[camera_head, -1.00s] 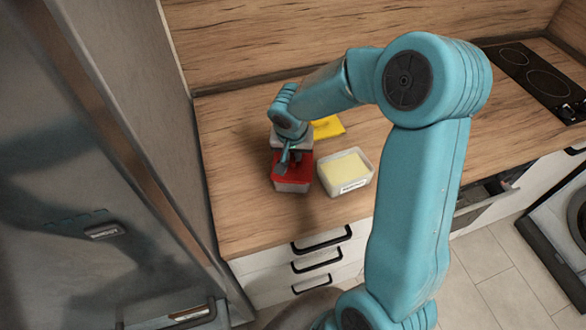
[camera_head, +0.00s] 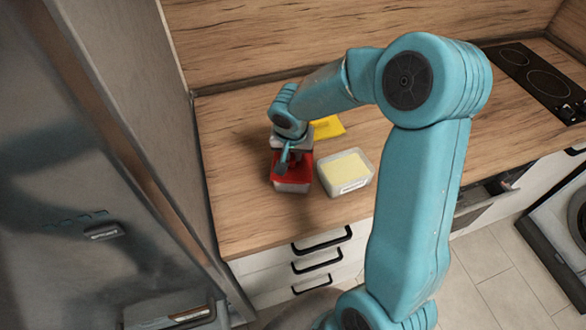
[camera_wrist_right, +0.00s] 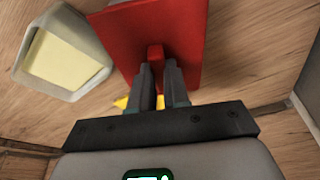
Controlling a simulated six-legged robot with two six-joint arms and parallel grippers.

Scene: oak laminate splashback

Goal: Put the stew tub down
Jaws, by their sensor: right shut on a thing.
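A tub with a red lid (camera_head: 302,178), which I take to be the stew tub, is at the front left of the worktop. In the right wrist view its red lid (camera_wrist_right: 190,30) has a small red knob. My right gripper (camera_head: 291,163) is above the lid, and in the wrist view its fingers (camera_wrist_right: 158,77) are shut on that knob. The tub looks upright. Whether its base touches the wood or hangs just above cannot be told. My left gripper is not in view.
A pale tub with light yellow contents (camera_head: 346,168) stands close to the right of the red-lidded tub. A yellow flat thing (camera_head: 328,127) lies behind. The worktop (camera_head: 235,200) is bare to the left. A hob (camera_head: 540,80) is far right.

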